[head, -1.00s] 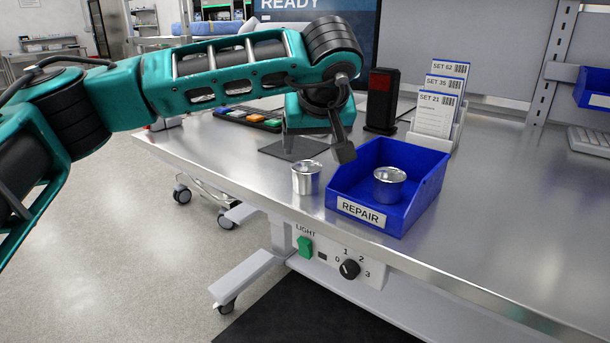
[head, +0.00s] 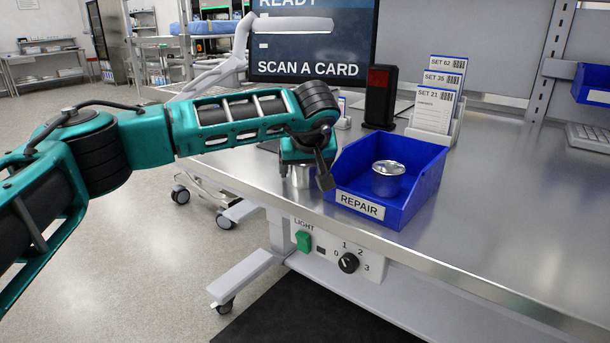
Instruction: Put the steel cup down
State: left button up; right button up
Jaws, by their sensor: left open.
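A steel cup (head: 301,178) stands on the steel bench near its front edge, just left of the blue bin. My left gripper (head: 307,176) is open, pointing down at this cup. One dark finger shows on the cup's right side, and the gripper hides the cup's upper part. I cannot tell whether the fingers touch it. A second steel cup (head: 388,180) stands upright inside the blue bin (head: 425,195) labelled REPAIR. My right gripper is out of view.
A card holder (head: 437,105) and a dark box with a red panel (head: 380,98) stand behind the bin. A lamp (head: 280,27) and a screen (head: 315,68) are at the back. The bench (head: 510,200) is clear right of the bin.

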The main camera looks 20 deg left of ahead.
pick_arm(q)
jog(key=shift+r, duration=0.1)
jog(key=c, duration=0.9)
